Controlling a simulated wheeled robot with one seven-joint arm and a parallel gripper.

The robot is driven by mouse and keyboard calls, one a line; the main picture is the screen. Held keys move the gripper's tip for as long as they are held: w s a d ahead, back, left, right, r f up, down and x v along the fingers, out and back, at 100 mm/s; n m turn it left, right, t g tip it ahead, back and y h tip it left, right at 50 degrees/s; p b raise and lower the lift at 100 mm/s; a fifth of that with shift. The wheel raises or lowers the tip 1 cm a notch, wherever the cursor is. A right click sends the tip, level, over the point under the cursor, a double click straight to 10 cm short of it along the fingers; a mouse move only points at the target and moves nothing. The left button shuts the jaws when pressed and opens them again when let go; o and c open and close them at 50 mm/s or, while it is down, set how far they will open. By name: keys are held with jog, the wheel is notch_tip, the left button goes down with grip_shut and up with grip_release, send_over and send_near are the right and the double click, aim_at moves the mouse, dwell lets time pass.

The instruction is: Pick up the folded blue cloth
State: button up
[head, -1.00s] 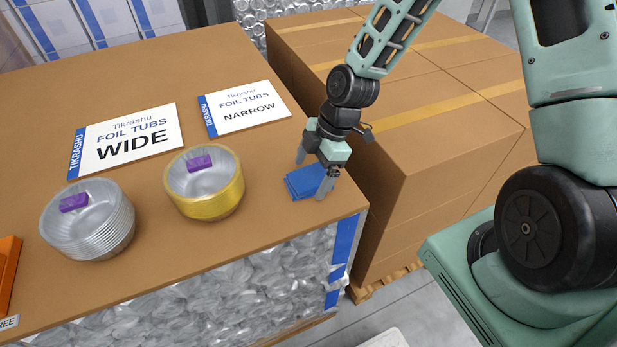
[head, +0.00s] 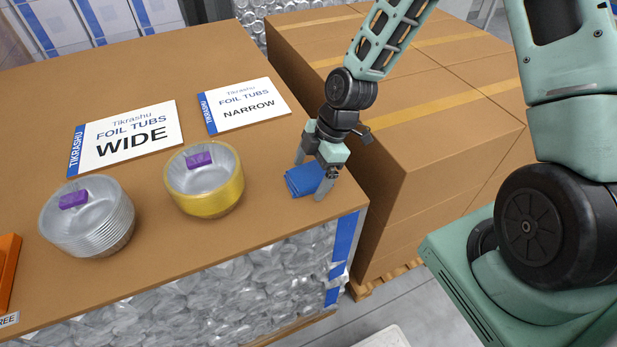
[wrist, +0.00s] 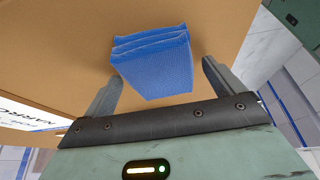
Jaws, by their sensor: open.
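The folded blue cloth (head: 303,180) lies on the brown tabletop near its right front corner. In the wrist view the cloth (wrist: 153,62) shows as several stacked layers with a ribbed weave. My gripper (head: 311,180) is low over the cloth with its fingers apart, one on the far left side and one at the near right. In the wrist view the cloth sits in the gap between the fingertips, and the gripper (wrist: 158,85) is open. A gap shows on each side of the cloth there. Part of the cloth is hidden behind the gripper in the head view.
A gold-rimmed stack of foil tubs (head: 205,195) and a silver stack (head: 88,225) stand to the left, each with a purple piece inside. Signs reading WIDE (head: 125,138) and NARROW (head: 245,105) lie behind. Large cardboard boxes (head: 430,140) stand right of the table. An orange item (head: 8,270) is far left.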

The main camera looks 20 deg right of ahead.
aim_at(311, 173)
jog(key=c, duration=1.1)
jog(key=shift+o, duration=0.2)
notch_tip(311, 173, up, 11)
jog(key=shift+f+b, duration=0.2)
jog(key=shift+b, duration=0.2)
jog(key=shift+o, duration=0.4)
